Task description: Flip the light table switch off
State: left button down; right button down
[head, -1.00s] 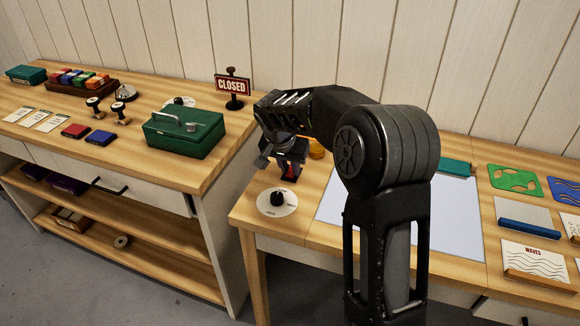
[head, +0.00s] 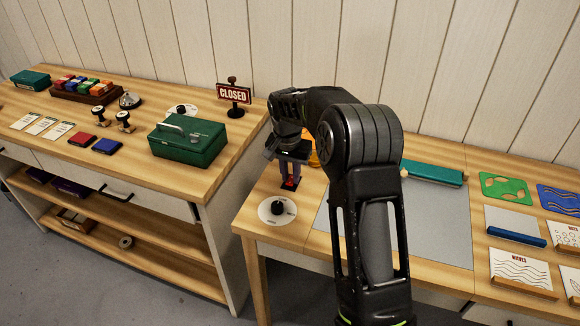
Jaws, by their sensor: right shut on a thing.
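The light table panel (head: 440,235) is a flat surface set in the right-hand table, and it looks dull grey and unlit. A small switch with a red part (head: 290,184) sits at the table's left side, behind a round white dial with a black knob (head: 277,210). My right gripper (head: 290,179) points down at the switch, its fingers around the red part and shut on it. The fingers and wrist hide much of the switch. My right arm covers part of the panel. My left gripper is not in view.
A teal bar (head: 433,173) lies at the panel's back edge. Green (head: 506,188) and blue stencils and cards in wooden holders stand at the right. The left bench holds a green box (head: 188,140), stamps and a CLOSED sign (head: 233,94). An orange object is partly hidden behind my arm.

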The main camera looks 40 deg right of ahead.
aim_at(290, 183)
jog(key=c, duration=1.3)
grip_release()
jog(key=shift+r, duration=0.1)
jog(key=r, duration=0.5)
jog(key=r+b, duration=0.1)
jog(key=r, duration=0.1)
jog(key=shift+s+a+r, duration=0.3)
jog(key=shift+a, duration=0.1)
